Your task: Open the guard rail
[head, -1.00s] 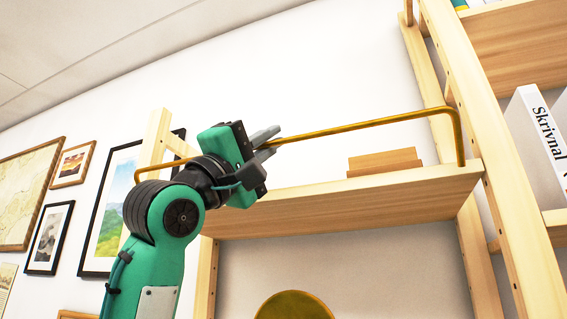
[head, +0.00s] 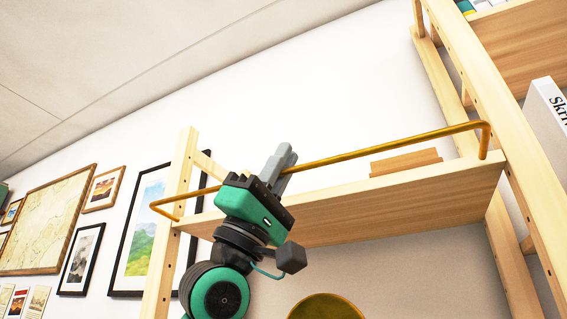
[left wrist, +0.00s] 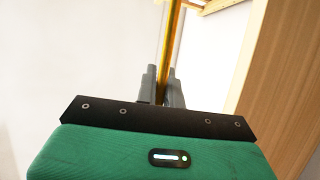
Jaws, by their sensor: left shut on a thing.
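The guard rail (head: 390,148) is a thin brass-coloured bar with bent ends. It runs along the front of a wooden shelf (head: 400,200), a little above the board, between the shelf's left and right uprights. My left gripper (head: 284,160) reaches up from below and is shut on the rail, left of its middle. In the left wrist view the rail (left wrist: 174,40) runs away from me between the two grey fingers (left wrist: 164,85). The fingers hide a short piece of it. My right gripper does not show.
A wooden block (head: 405,162) lies on the shelf behind the rail. A white book (head: 545,115) stands on a shelf at the right. Framed prints (head: 145,225) hang on the wall at the left. A round golden object (head: 325,306) is below the shelf.

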